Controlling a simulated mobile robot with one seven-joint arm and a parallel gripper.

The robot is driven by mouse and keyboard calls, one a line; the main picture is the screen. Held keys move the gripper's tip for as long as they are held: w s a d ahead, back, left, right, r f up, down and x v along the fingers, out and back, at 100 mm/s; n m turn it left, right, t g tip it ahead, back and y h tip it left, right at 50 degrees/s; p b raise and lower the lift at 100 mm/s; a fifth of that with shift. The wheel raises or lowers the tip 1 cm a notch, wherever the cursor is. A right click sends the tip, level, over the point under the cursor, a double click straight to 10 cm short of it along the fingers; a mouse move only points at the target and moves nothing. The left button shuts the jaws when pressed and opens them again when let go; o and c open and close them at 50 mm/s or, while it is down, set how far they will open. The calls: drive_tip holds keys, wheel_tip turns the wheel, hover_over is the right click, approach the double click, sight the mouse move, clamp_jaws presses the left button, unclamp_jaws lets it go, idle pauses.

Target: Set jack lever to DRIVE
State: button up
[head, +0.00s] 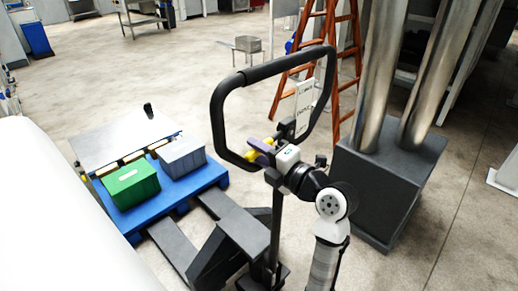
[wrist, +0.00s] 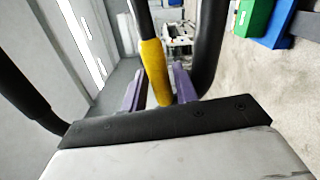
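The jack's handle is a black loop (head: 222,118) standing tilted in the middle of the head view. A yellow-tipped lever (head: 254,156) sits inside its lower part; in the wrist view its yellow grip (wrist: 154,72) shows large. My gripper (head: 262,148) has purple fingers and is at the lever. In the wrist view the two fingers (wrist: 159,86) stand apart, one on each side of the yellow grip. I cannot tell whether either finger touches it. A white label plate (head: 304,97) with dark lettering is by the handle, too small to read fully.
The jack's forks run under a blue pallet (head: 206,180) carrying a green box (head: 131,184) and a grey-blue box (head: 183,156). A dark block with metal pipes (head: 378,190) stands close on the right. An orange ladder (head: 340,60) is behind the handle.

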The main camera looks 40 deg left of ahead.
clamp_jaws()
drive_tip(key=shift+r+m+b, duration=0.35)
drive_tip(key=shift+r+m, duration=0.5)
drive_tip(key=shift+m, duration=0.05)
drive_tip(key=shift+w+r+m, duration=0.15)
drive_tip(key=shift+r+m, duration=0.9)
drive_tip(key=shift+m, duration=0.35)
unclamp_jaws()
drive_tip(key=shift+d, duration=0.1)
